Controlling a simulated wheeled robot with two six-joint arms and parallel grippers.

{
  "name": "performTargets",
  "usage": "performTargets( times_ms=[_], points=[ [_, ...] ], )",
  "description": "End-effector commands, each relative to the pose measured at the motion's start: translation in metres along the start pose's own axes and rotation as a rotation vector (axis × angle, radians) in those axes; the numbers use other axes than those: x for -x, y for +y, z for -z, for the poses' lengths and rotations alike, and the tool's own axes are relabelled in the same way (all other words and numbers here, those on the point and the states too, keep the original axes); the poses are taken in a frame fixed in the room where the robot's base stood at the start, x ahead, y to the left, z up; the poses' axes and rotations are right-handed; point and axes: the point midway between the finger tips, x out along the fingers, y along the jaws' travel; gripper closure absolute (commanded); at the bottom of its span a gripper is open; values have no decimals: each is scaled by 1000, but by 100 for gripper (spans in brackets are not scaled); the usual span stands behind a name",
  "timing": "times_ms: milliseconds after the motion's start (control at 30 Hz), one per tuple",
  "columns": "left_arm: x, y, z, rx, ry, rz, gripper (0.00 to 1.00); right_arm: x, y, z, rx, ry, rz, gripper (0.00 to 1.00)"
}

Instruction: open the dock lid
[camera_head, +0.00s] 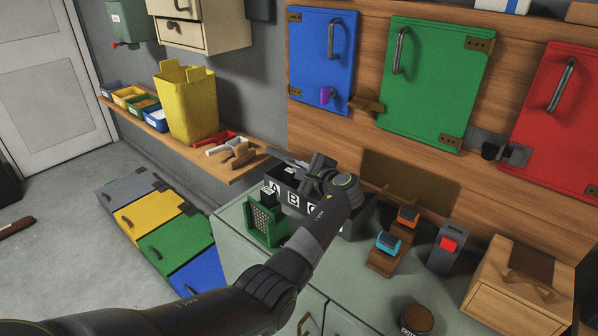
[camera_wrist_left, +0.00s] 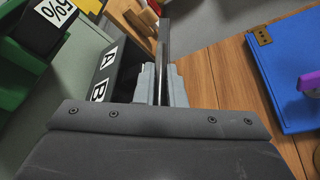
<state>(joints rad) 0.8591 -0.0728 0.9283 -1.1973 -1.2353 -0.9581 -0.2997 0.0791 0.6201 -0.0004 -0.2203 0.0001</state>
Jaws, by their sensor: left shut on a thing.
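The dark dock (camera_head: 268,183), with white A, B and C labels, stands on the green-grey counter against the wood panel. The wrist view shows its A and B side (camera_wrist_left: 104,75). My left arm reaches over the dock, and my left gripper (camera_head: 312,172) is at its upper rear edge. In the wrist view my left gripper (camera_wrist_left: 160,80) is shut on a thin grey strip (camera_wrist_left: 164,38), which looks like the edge of the dock lid. The strip (camera_head: 286,159) also sticks out left of the gripper in the head view. My forearm hides part of the dock. My right gripper is out of view.
A green perforated holder (camera_head: 264,225) stands left of the dock. Orange and teal devices on a wooden stand (camera_head: 383,260) and a grey box with a red button (camera_head: 447,245) are to the right. Blue (camera_head: 318,60), green and red doors hang behind. A wooden shelf is at left.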

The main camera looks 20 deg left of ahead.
Motion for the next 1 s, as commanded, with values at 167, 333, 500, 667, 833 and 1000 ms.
performTargets(
  times_ms=[167, 333, 500, 667, 833, 1000],
  points=[
    [0, -5, -1, 2, -1, 0, 100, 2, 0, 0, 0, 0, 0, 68],
    [0, -6, -1, 3, -1, 0, 100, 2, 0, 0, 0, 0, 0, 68],
    [0, -6, -1, 3, -1, 0, 100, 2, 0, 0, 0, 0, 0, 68],
    [0, -6, -1, 3, -1, 0, 75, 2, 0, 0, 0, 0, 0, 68],
    [0, -5, -1, 3, -1, 0, 67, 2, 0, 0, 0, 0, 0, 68],
    [0, -6, -2, 2, 0, 0, 67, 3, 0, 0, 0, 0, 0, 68]
  ],
)
